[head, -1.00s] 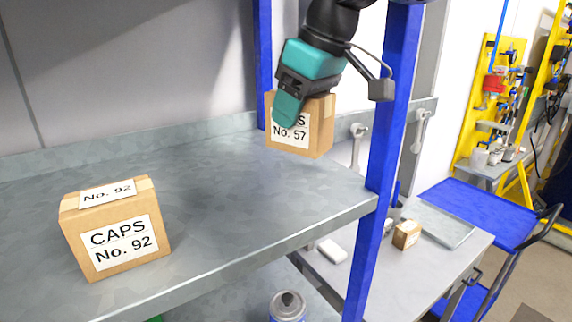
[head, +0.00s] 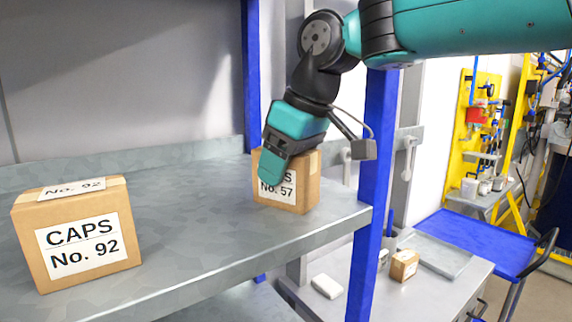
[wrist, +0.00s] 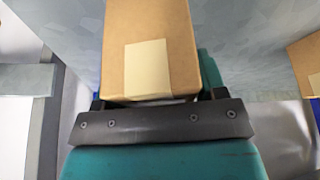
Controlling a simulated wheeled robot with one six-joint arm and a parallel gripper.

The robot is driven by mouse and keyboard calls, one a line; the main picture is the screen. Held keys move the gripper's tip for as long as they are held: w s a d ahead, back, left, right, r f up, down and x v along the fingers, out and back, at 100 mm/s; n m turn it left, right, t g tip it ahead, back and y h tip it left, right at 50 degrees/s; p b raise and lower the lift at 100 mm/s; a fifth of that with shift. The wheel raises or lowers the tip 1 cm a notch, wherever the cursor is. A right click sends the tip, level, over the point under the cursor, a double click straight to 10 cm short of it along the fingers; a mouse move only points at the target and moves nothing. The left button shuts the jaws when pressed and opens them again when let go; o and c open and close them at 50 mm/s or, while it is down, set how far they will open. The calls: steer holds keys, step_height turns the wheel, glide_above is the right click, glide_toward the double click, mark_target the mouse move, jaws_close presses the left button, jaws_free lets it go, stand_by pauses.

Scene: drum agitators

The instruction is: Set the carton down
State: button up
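The carton labelled No. 57 (head: 297,190) is upright at the right end of the grey metal shelf (head: 200,215). Its base appears at the shelf surface, though I cannot tell for sure that it touches. My gripper (head: 271,168) points down over it, with one finger across the front label. In the wrist view the carton (wrist: 150,50) sits between the fingers, its pale tape patch facing the camera. The gripper is shut on the carton.
Another carton, CAPS No. 92 (head: 78,235), stands on the shelf at the left. A blue post (head: 372,190) rises just right of the held carton. A small carton (head: 404,265) sits on the lower bench. The shelf between the two large cartons is clear.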

steer(key=shift+o, duration=1.3)
steer(key=p+v, duration=0.3)
steer(key=v, duration=0.9)
steer(key=shift+r, duration=0.1)
steer(key=s+d+f+m+g, duration=0.1)
steer(key=s+d+f, duration=0.4)
steer(key=s+f, duration=0.5)
steer(key=s+d+f+m+g, duration=0.1)
steer(key=s+d+f+m, duration=0.2)
steer(key=s+f, duration=0.7)
step_height(320, 180, down, 2)
steer(key=shift+d+f+y, duration=0.1)
steer(key=shift+d+y, duration=0.2)
steer(key=shift+d, duration=0.65)
